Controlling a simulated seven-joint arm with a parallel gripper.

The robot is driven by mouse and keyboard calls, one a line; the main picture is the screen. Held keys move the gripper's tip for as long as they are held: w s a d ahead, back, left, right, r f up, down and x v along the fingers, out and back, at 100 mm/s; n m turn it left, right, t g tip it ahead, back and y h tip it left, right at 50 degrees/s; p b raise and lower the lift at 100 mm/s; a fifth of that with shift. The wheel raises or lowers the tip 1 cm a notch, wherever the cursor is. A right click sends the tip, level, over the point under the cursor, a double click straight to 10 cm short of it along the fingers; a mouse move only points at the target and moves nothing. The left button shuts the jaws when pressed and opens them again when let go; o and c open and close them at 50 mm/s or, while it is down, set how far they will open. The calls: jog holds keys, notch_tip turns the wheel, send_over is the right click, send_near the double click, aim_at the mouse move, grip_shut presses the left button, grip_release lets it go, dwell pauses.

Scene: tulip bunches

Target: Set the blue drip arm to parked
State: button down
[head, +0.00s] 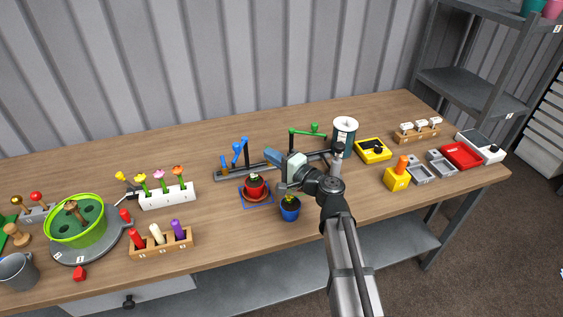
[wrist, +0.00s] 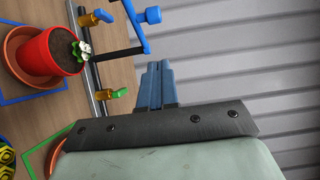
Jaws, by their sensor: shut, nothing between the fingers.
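The blue drip arm (head: 237,151) stands on a dark rail (head: 232,173) at the middle of the bench, beside a black post. In the wrist view the blue drip arm (wrist: 138,28) shows as a bent blue bar with a round blue knob, near the top. My gripper (head: 269,154) is shut and empty, to the right of the blue arm. In the wrist view its blue fingertips (wrist: 157,64) are together, apart from the blue bar. A blue-handled brass tap (wrist: 88,19) and a green-handled tap (wrist: 117,93) sit on the rail.
A red potted plant (head: 254,188) stands in front of the rail, inside a blue outline. A green drip arm (head: 308,132) and a dark canister (head: 344,138) are to the right. A blue pot (head: 290,209) stands near my arm. A white tulip rack (head: 168,197) is left.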

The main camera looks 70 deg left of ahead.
aim_at(235, 157)
jog(key=shift+s+a, duration=1.1)
jog(key=shift+s, duration=0.35)
jog(key=shift+s+a, duration=1.1)
jog(key=shift+s, duration=0.3)
jog(key=shift+s, duration=0.1)
jog(key=shift+s+m+t+y, duration=0.2)
jog(key=shift+m+t+y, duration=0.15)
jog(key=shift+t, duration=0.25)
jog(key=shift+s, duration=0.1)
jog(key=shift+s+a+m+t+y, duration=0.1)
jog(key=shift+s+m+t+y, duration=0.15)
jog(key=shift+s+m+t, duration=0.4)
jog(key=shift+s+m+t+y, duration=0.2)
jog(key=shift+m+t, duration=0.2)
jog(key=shift+t, duration=0.45)
jog(key=shift+s+a, duration=0.25)
jog(key=shift+s, duration=0.25)
jog(key=shift+s+a, duration=0.25)
jog(key=shift+s, duration=0.25)
